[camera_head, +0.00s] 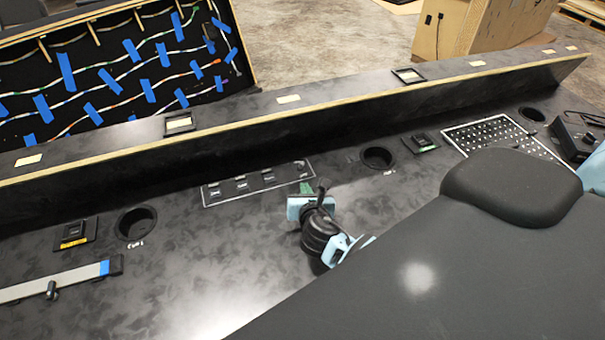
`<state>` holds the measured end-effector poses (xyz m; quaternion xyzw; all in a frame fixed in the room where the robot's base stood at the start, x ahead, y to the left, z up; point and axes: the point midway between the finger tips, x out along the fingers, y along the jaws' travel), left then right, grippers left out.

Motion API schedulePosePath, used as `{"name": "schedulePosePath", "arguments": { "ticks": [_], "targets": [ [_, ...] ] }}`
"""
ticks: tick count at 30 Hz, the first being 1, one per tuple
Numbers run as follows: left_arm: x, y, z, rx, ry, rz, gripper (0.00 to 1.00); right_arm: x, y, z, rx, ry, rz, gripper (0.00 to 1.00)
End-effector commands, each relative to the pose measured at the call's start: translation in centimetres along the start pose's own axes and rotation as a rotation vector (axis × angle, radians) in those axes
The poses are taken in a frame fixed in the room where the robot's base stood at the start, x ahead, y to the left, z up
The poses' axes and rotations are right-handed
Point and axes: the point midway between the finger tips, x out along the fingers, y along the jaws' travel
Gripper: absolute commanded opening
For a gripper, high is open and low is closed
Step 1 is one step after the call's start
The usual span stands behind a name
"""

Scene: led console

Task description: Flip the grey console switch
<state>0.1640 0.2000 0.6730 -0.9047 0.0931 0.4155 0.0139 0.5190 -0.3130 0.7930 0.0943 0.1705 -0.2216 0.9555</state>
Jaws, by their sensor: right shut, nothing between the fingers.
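A low black switch panel (228,193) with a light outline and a row of several small switches lies on the dark console top, left of the picture's middle. I cannot tell which of them is the grey switch. My right gripper (319,189) is shut and empty at the right end of this panel. Its fingers point toward the panel and hide part of that end. Whether they touch a switch cannot be made out. My left gripper is not in view.
A raised ledge (330,120) runs behind the panel. Round recesses (136,222) (378,157) lie to both sides of the panel. A button grid (505,137) is at the right. A grey bar (50,284) lies at the lower left. A large dark shape covers the lower right.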

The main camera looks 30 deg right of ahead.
Motion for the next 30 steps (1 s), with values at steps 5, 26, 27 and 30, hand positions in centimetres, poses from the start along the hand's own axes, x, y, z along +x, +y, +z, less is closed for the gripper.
{"name": "schedulePosePath", "arguments": {
  "ticks": [5,26,27,30],
  "targets": [
    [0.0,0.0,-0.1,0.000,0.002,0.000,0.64,2.6,0.1,1.3,0.002,-0.003,0.000,0.00],
    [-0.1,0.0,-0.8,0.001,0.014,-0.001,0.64,4.2,0.0,2.8,0.000,0.001,0.001,0.00],
    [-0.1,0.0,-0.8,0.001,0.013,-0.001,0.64,4.3,0.1,2.9,0.000,0.001,0.001,0.00],
    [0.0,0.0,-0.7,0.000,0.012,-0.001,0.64,4.6,0.2,3.0,0.000,0.000,0.001,0.00]
  ]
}}
